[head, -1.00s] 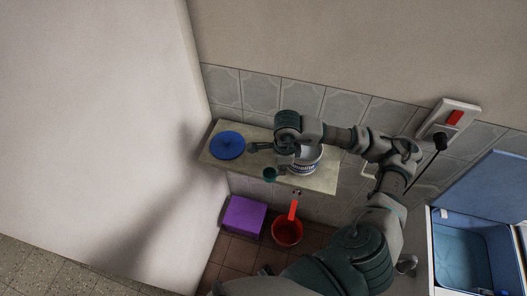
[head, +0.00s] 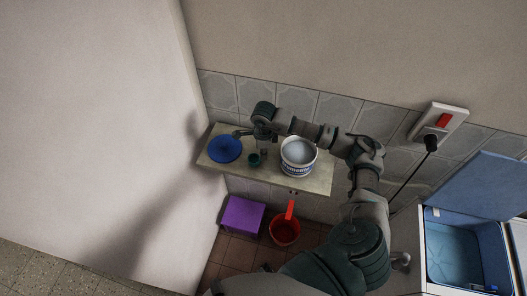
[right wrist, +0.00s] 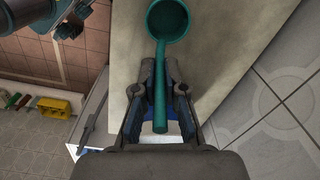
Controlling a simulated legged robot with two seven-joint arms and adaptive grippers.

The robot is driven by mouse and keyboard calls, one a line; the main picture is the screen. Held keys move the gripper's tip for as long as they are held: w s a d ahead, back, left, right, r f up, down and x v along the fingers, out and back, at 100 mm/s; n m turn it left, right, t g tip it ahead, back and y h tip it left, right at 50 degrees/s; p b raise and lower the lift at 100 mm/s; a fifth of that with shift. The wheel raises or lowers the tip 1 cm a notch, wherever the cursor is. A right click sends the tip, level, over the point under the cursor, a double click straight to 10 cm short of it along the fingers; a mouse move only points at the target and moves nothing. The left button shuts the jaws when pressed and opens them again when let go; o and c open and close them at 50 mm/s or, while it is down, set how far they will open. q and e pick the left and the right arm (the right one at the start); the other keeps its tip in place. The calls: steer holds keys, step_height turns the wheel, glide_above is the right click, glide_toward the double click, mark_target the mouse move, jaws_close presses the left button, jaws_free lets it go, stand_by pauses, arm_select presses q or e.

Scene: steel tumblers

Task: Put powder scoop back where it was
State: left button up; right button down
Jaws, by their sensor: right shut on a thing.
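The powder scoop is teal, with a round bowl (head: 254,160) and a straight handle. It is over the shelf, between the blue lid (head: 225,148) and the white bucket (head: 298,168), which holds pale powder. In the right wrist view the scoop bowl (right wrist: 167,20) lies ahead of the fingertips. My right gripper (right wrist: 160,75) is shut on the handle, which runs back between its fingers. In the head view my right gripper (head: 262,140) is left of the bucket. I cannot tell whether the scoop touches the shelf. My left gripper is not in view.
The stone shelf (head: 320,182) runs along the tiled wall. Below it are a purple box (head: 243,215) and a red dipper (head: 285,231). An open blue-lined cooler (head: 465,250) stands at the right, under a wall switch (head: 438,121) with a plug and cord.

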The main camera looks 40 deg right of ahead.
steer(key=c, duration=1.7)
jaws_free()
steer(key=shift+d+f, duration=0.2)
steer(key=o, duration=0.5)
steer(key=shift+d, duration=0.1)
steer(key=shift+c, duration=0.2)
steer(key=shift+d, duration=0.15)
steer(key=shift+r, duration=0.45)
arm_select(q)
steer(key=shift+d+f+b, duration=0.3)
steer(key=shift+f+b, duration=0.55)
arm_select(e)
step_height(320, 180, up, 11)
steer(key=shift+r, duration=0.2)
steer(key=shift+s+a, duration=0.1)
steer(key=shift+a, duration=0.1)
